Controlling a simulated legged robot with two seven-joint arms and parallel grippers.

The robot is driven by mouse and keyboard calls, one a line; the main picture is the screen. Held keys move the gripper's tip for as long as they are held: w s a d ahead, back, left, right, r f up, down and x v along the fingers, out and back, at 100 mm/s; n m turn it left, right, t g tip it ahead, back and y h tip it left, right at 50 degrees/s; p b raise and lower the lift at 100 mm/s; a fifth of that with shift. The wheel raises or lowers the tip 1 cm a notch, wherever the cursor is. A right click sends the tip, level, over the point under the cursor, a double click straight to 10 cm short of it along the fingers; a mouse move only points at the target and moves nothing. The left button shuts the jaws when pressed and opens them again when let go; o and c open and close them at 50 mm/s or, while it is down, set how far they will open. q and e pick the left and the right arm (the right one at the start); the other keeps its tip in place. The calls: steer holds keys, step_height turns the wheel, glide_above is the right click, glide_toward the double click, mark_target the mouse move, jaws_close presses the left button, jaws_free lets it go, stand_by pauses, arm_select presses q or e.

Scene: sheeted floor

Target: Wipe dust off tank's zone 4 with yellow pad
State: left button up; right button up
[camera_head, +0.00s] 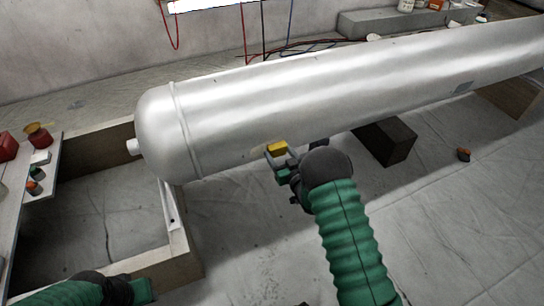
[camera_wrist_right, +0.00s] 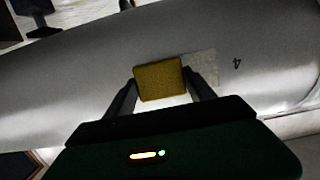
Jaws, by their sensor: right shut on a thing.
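The silver tank (camera_head: 330,95) lies across the head view on supports. My right gripper (camera_head: 277,156) is at the tank's near lower side, toward its left end. It is shut on the yellow pad (camera_head: 278,147). In the right wrist view the pad (camera_wrist_right: 160,79) sits between the two fingers, against or just in front of the tank (camera_wrist_right: 80,75); I cannot tell if it touches. A paler dusty patch (camera_wrist_right: 201,66) shows just right of the pad, beside a mark "4" (camera_wrist_right: 237,64). My left gripper (camera_head: 140,290) is low at the left; its fingers are not clear.
A dark support block (camera_head: 386,140) stands under the tank. A wooden frame (camera_head: 172,218) and a board with red and green containers (camera_head: 38,135) are at the left. An orange-and-dark item (camera_head: 463,154) lies on the sheeted floor at right. The floor in front is mostly clear.

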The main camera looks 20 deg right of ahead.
mark_target(260, 152)
steer(key=shift+d+p, duration=0.5)
steer(key=shift+d, duration=0.05)
steer(key=shift+a+r+p, duration=0.1)
steer(key=shift+a+p, duration=0.35)
steer(key=shift+a, duration=2.95)
steer(key=shift+s+a, duration=0.15)
steer(key=shift+a, duration=0.95)
steer(key=shift+s+a, duration=0.1)
steer(key=shift+a, duration=0.95)
steer(key=s+f+p, duration=0.1)
steer(key=s+p, duration=0.1)
steer(key=s, duration=0.4)
steer(key=shift+d, duration=0.2)
